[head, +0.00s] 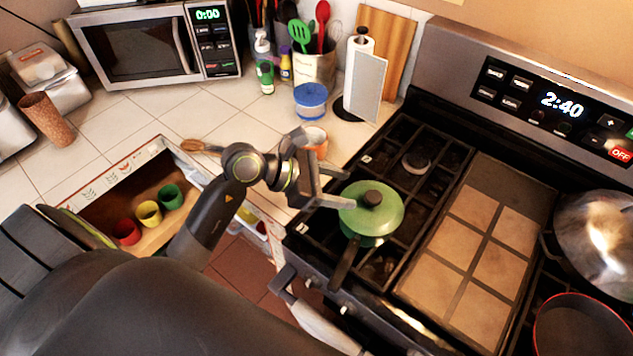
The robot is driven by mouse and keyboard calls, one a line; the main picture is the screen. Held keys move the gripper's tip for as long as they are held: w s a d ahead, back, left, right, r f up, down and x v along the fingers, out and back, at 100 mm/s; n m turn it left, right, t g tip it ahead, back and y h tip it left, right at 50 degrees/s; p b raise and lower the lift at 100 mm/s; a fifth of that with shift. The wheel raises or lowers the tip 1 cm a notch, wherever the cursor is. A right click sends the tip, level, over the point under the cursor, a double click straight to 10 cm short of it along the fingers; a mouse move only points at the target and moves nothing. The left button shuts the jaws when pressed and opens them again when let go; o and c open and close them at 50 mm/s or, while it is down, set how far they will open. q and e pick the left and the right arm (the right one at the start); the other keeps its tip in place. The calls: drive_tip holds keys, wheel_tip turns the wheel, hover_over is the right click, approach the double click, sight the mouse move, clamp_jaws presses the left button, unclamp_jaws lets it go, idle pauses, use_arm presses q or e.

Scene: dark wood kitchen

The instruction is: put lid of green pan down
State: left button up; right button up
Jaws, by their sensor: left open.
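The green pan (366,240) stands on the left burners of the stove, its dark handle (346,264) pointing toward the front edge. Its green lid (384,216) with a dark knob (372,198) covers the pan's top; whether it sits fully seated I cannot tell. My left gripper (345,188) is open at the left side of the lid, its fingers pointing right toward the knob. One finger reaches the lid's left rim in the picture; contact is unclear. My right gripper is not in view.
The stove (478,255) has a tiled griddle in the middle and a large metal pan lid (601,235) at right. A red-rimmed pan (580,325) is at lower right. An orange-white cup (315,141) stands behind my gripper. An open drawer (150,205) holds colored cups.

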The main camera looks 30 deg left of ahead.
use_arm(q)
drive_tip(key=b+v, duration=0.1)
drive_tip(key=v, duration=0.4)
drive_tip(key=shift+s, duration=0.1)
idle(0.5)
